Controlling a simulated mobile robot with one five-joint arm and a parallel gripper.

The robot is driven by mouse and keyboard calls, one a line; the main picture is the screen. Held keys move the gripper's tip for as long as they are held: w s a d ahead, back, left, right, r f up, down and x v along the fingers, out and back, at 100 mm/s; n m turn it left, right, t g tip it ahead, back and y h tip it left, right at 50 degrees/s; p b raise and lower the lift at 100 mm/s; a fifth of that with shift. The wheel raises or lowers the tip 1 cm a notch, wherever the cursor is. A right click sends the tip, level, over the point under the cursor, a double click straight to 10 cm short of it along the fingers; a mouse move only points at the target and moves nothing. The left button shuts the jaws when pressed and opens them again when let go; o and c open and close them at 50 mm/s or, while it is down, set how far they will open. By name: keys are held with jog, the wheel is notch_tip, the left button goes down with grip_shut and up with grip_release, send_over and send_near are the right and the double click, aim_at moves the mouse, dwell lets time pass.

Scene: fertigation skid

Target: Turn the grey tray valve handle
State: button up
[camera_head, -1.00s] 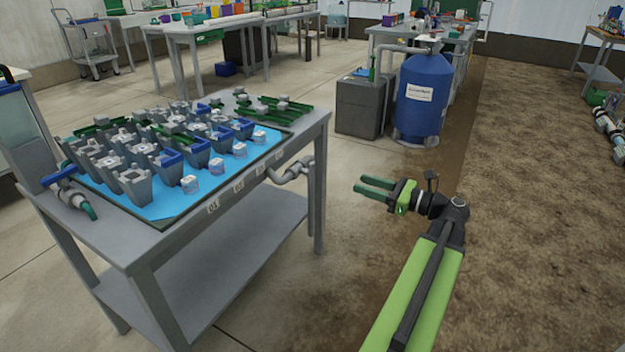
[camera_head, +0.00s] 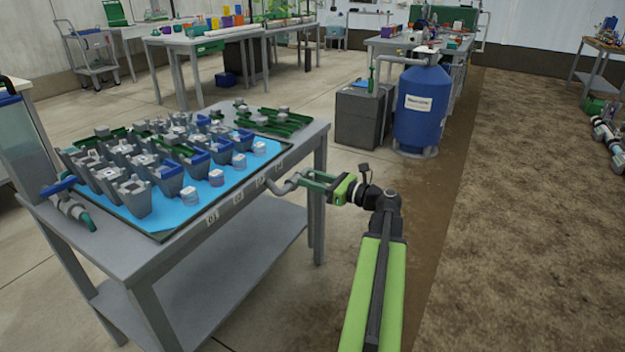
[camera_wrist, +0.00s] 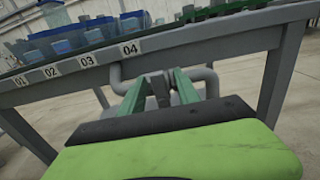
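The grey tray valve sits on a grey pipe (camera_head: 283,184) below the table's front edge, near its right corner. In the wrist view, the pipe (camera_wrist: 119,78) bends under label 04, and the grey valve handle (camera_wrist: 160,88) shows between my two green fingers. My gripper (camera_head: 312,181) reaches in from the right at the valve, level with the pipe. In the wrist view, my gripper (camera_wrist: 160,80) is open, with a finger on each side of the handle. I cannot tell whether the fingers touch it. In the head view, my fingers partly hide the valve.
The grey table (camera_head: 130,245) holds a blue tray mat (camera_head: 180,212) with several pots and cups. A table leg (camera_head: 317,215) stands close behind my gripper. A blue-handled valve (camera_head: 62,187) is at the table's left. A blue tank (camera_head: 421,108) stands behind.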

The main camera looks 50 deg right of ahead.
grip_shut()
jog(key=shift+d, duration=0.15)
dwell(0.4)
jog(key=n, duration=0.3)
jog(key=shift+s+a, duration=0.1)
jog(key=shift+a, duration=0.3)
jog(key=shift+s+a+f+n+b, duration=0.1)
jog(key=shift+a+f+n+b, duration=0.2)
jog(key=shift+n, duration=2.05)
jog(key=shift+s+a+f+n+b, duration=0.15)
jog(key=shift+f+n+b, duration=0.2)
jog(key=shift+n, duration=2.05)
jog(key=shift+w+a+f+n+b, duration=0.1)
jog(key=shift+a+f+n+b, duration=0.2)
jog(key=shift+n, duration=2.05)
jog(key=shift+d, duration=0.1)
